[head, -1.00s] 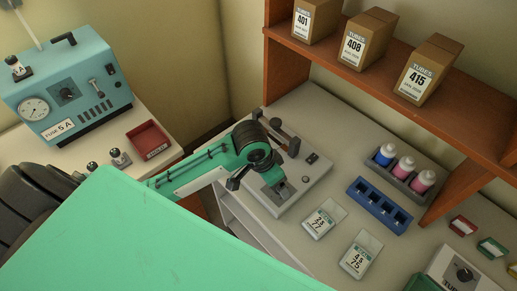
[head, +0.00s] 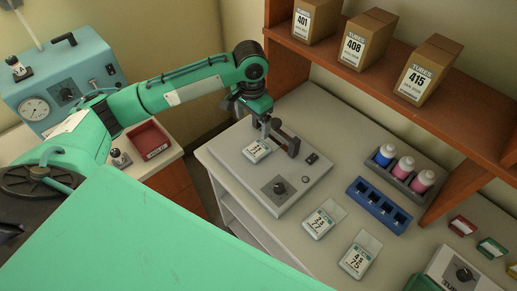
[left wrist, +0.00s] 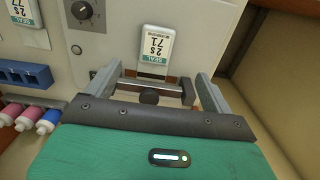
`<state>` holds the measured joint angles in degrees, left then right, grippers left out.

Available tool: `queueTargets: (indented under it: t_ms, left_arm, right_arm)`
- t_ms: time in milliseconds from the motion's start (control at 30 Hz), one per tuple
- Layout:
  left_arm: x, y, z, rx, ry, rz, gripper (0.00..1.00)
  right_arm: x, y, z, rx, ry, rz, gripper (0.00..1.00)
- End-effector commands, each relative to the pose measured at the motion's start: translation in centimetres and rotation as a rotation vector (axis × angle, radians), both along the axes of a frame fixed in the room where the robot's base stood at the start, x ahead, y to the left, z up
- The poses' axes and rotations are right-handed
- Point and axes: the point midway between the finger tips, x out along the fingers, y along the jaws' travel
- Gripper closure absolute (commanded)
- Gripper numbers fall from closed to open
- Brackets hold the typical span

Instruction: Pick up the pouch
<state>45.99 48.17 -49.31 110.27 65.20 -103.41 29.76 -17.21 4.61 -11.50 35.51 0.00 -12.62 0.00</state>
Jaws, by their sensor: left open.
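A small white pouch labelled 71 (head: 258,150) lies flat near the back-left end of the grey sealer (head: 240,172). In the left wrist view the pouch (left wrist: 155,48) shows label up, just ahead of my fingers. My left gripper (head: 262,126) is open and empty, above and close to this pouch and beside the sealer's dark bar (head: 287,142). In the left wrist view its fingers (left wrist: 158,68) stand apart, one to each side of the pouch's line. Two more pouches, marked 77 (head: 324,219) and 75 (head: 361,254), lie on the bench. My right gripper is not in view.
A blue slotted rack (head: 379,206) and a grey rack of capped bottles (head: 404,172) stand to the right. The shelf (head: 375,82) with brown boxes overhangs behind. A red tray (head: 148,140) sits on the left cabinet.

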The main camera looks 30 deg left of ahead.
Motion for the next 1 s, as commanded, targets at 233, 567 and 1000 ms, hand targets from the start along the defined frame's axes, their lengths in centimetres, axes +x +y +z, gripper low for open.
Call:
queueTargets:
  t_ms: [233,567,1000]
  left_arm:
    - [-0.2,0.0,-4.8,0.002,0.005,-0.001,0.15]
    - [-0.1,-0.1,-7.9,0.001,0.002,-0.001,0.15]
    - [0.0,-0.5,-12.7,0.001,-0.001,-0.002,0.15]
  right_arm:
    - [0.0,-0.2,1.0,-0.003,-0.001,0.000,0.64]
    - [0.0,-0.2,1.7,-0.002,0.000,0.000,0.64]
    - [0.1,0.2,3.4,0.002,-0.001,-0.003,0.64]
